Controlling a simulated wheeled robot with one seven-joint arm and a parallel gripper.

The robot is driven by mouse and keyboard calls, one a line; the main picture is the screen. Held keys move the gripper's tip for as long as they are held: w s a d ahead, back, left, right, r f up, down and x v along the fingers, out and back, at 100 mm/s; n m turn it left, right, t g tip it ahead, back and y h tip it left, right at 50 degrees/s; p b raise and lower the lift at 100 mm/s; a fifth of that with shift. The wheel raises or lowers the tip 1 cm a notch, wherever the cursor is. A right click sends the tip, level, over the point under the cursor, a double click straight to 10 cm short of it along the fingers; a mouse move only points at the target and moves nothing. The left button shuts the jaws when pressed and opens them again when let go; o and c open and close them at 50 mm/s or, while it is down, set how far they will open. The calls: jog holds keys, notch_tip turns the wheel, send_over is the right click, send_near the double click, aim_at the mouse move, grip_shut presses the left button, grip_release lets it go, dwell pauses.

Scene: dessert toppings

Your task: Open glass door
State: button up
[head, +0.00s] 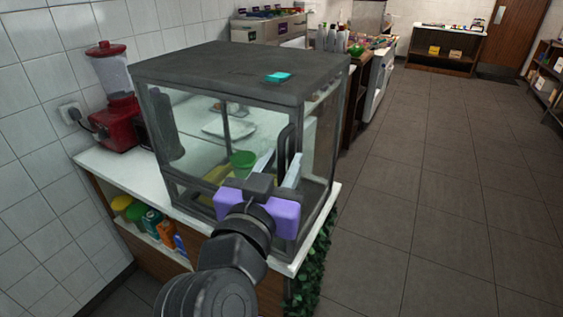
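A glass case (240,78) with a dark frame and solid top stands on a white counter. Its glass door faces me and looks closed. A dark upright handle (285,146) is at the door's right side. My gripper (278,165) is in front of the door, low by the handle. The gripper's purple body and my arm hide the lower part of the door.
A green cup (243,160) and a white tray (229,127) show inside the case. A teal item (278,77) lies on its top. A red blender (114,105) stands to the left. Bottles (153,222) sit on the shelf below. The tiled floor (430,190) at right is clear.

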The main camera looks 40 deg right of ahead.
grip_shut()
dwell(1.2)
